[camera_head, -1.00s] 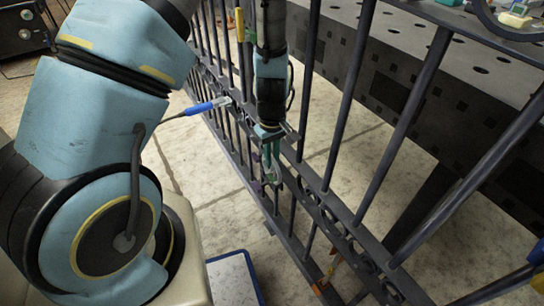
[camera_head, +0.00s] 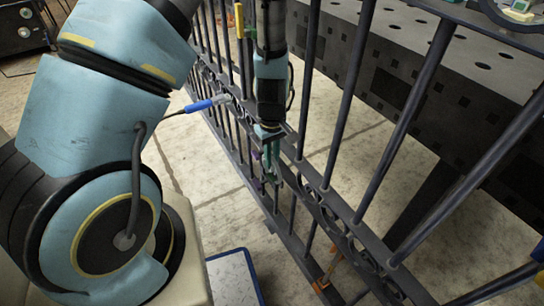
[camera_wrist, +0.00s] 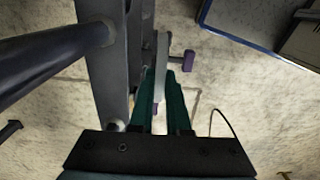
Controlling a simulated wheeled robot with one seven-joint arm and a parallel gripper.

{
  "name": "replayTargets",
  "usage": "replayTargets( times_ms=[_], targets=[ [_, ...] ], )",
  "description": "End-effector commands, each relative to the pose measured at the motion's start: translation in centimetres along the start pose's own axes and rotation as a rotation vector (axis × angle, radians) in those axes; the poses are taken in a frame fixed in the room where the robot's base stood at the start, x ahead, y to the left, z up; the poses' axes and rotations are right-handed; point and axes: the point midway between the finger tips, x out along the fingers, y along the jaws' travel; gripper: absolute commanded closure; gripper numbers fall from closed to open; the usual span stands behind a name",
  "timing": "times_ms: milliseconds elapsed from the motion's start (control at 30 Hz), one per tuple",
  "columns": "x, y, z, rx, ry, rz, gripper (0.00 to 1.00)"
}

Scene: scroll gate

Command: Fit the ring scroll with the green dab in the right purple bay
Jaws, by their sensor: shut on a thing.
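My gripper (camera_head: 270,178) points down beside the dark gate, close to its lower rails. In the wrist view its teal fingers (camera_wrist: 160,82) are shut on a thin, pale scroll (camera_wrist: 162,50), seen edge-on. The scroll stands next to the flat dark gate rail (camera_wrist: 108,60); I cannot tell whether they touch. Its green dab does not show clearly. A purple piece (camera_wrist: 180,61) sticks out just right of the scroll and fingertips. In the head view small purple marks (camera_head: 257,155) show beside the gripper, and the fingers cover much of the bay area.
Gate bars (camera_head: 343,95) stand close around the gripper, with scrollwork between the lower rails. A blue marker-like tool (camera_head: 205,105) sticks out at left. An orange piece (camera_head: 322,283) sits low on the gate. A blue-rimmed tray (camera_head: 233,277) lies on the floor. A perforated grey table (camera_head: 430,55) stands behind.

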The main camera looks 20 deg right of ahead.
Motion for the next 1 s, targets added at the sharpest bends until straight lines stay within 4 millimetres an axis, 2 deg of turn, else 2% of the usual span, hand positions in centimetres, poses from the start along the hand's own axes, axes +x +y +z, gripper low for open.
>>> replayTargets(
  times_ms=[167,200,500,767,867,1000],
  targets=[
    [0.2,0.0,0.0,0.0,0.0,0.0,1.0],
    [0.2,0.0,0.0,0.0,0.0,0.0,0.84],
    [0.2,0.0,0.0,0.0,0.0,0.0,0.51],
    [0.0,0.0,0.0,0.001,0.0,0.0,0.5],
    [-0.9,0.1,0.0,0.002,0.001,0.001,0.5],
    [-3.5,0.1,-0.1,0.001,0.003,0.003,0.5]
  ],
)
